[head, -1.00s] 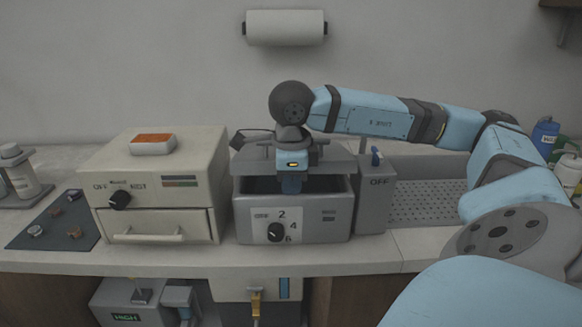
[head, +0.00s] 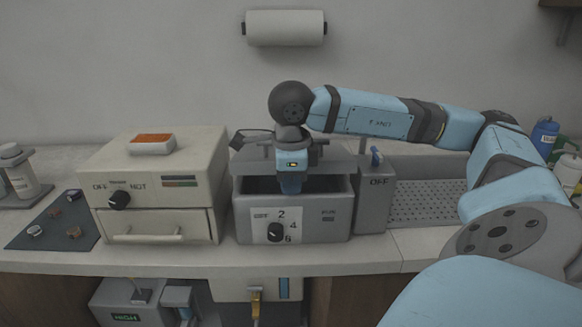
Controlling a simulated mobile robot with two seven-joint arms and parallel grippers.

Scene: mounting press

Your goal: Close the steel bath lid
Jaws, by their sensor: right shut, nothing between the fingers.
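The steel bath (head: 325,228) is a grey box with a numbered dial on its front, on the counter in the middle of the head view. Its grey lid (head: 338,164) is tilted above the box, with a dark gap showing at the front. My right gripper (head: 291,188) reaches down over the lid's middle, its fingers pointing down at the front of the bath opening. It is shut and empty. It hides the lid's centre, and I cannot tell whether it touches the lid. My left gripper is not in view.
A beige oven-like box (head: 160,190) with an orange-topped block on it stands close left of the bath. A grey switch box marked OFF (head: 374,205) stands close on the right. A perforated drain tray (head: 428,202) lies further right, partly behind my right arm.

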